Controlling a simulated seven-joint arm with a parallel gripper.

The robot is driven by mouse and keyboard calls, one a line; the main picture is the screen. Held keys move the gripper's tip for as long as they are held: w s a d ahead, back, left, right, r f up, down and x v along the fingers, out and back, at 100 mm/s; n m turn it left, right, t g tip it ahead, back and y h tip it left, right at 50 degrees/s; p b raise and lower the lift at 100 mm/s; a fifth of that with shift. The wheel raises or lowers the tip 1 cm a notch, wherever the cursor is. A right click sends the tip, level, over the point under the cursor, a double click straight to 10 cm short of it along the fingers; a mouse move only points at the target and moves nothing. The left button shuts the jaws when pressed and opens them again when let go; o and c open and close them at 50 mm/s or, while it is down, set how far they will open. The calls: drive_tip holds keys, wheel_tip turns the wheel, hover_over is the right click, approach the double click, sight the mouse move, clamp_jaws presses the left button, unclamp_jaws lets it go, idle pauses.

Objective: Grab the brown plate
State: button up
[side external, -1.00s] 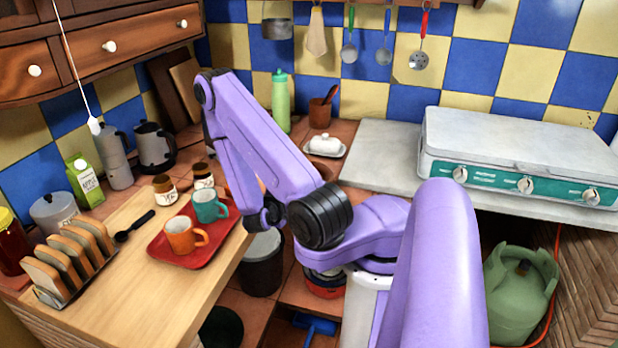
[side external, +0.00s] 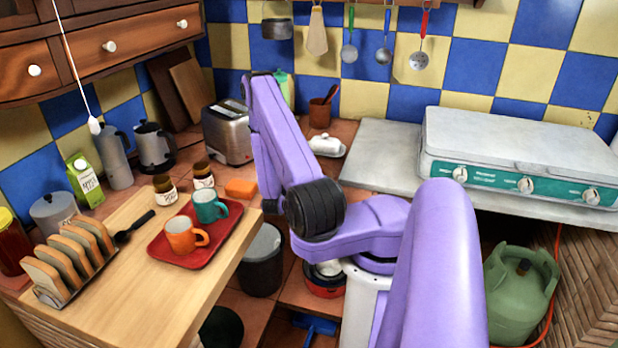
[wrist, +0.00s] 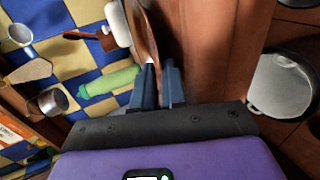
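The brown plate (wrist: 146,30) shows in the wrist view as a curved brown shape, seen nearly edge-on, just beyond my fingertips. Its near rim reaches close to the gap between the fingers; I cannot tell whether they touch it. My gripper (wrist: 162,68) is open, with a visible gap between its two blue-grey fingers, low over the tiled counter. In the side external view my arm hides the gripper and the plate.
A toaster (side external: 228,131) and an orange sponge (side external: 241,188) are left of my arm. A red tray (side external: 196,243) with mugs lies on the wooden board.

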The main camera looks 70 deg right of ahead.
clamp_jaws()
wheel_tip(320, 180, up, 10)
idle(0.9)
